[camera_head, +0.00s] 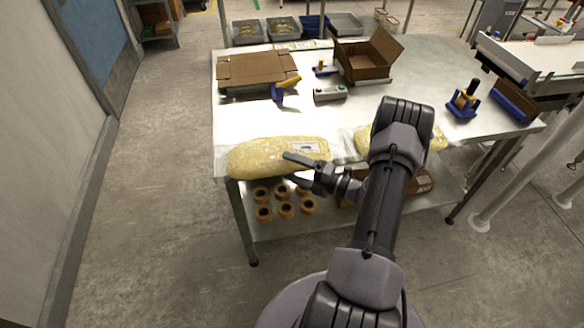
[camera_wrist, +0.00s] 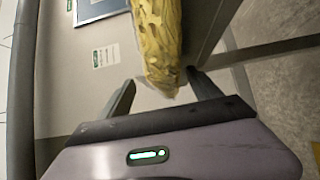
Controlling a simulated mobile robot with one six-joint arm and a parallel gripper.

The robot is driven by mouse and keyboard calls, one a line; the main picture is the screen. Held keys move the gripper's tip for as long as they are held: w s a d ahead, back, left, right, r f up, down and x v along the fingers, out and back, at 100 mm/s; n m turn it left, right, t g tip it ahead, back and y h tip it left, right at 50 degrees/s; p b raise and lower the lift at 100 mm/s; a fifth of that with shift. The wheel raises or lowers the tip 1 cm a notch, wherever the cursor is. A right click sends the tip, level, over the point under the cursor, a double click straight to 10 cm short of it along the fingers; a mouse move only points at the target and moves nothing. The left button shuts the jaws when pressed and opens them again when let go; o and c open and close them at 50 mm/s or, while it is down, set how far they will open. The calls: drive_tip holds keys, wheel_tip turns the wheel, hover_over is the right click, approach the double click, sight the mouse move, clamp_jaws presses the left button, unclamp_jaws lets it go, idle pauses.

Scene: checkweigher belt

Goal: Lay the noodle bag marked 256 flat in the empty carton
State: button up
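A long clear bag of yellow noodles (camera_head: 262,157) with a white label lies along the table's front left edge; I cannot read its number. A second noodle bag (camera_head: 438,140) lies to the right, mostly hidden behind my arm. An open brown carton (camera_head: 366,68) stands at the back of the table with flaps raised; the part of its inside that shows looks empty. My gripper (camera_head: 292,168) is at the right part of the left bag. In the wrist view its fingers are apart, with the end of a noodle bag (camera_wrist: 160,45) ahead between them. Contact is unclear.
A flattened carton (camera_head: 257,67) lies back left. A blue tape dispenser (camera_head: 279,93), a grey device (camera_head: 330,93) and another blue dispenser (camera_head: 464,105) stand on the metal table (camera_head: 235,115). Tape rolls (camera_head: 285,209) sit on the lower shelf. The table's middle is mostly clear.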

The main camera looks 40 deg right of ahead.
drive_tip(key=shift+r, duration=0.25)
drive_tip(key=p+v, duration=0.3)
drive_tip(key=v, duration=0.9)
drive_tip(key=w+a+r+n+g+y, duration=0.5)
drive_tip(key=w+a+r+n+g, duration=0.15)
drive_tip(key=a+r+n, duration=0.5)
drive_tip(key=s+a+r+n+g+h, duration=0.1)
drive_tip(key=a+r+n+g, duration=0.3)
drive_tip(key=a+n, duration=0.25)
drive_tip(key=a+r+n+g+h, duration=0.1)
drive_tip(key=a+r+n+g, duration=0.25)
drive_tip(key=a+n, duration=0.3)
drive_tip(key=s+a+r+n+t+h, duration=0.3)
drive_tip(key=s+a+r+n+h, duration=0.4)
drive_tip(key=n, duration=1.4)
drive_tip(key=s+a+r, duration=0.2)
drive_tip(key=s+a, duration=0.2)
drive_tip(key=shift+s+a+r, duration=0.25)
drive_tip(key=shift+a+r, duration=0.05)
drive_tip(key=shift+a, duration=0.05)
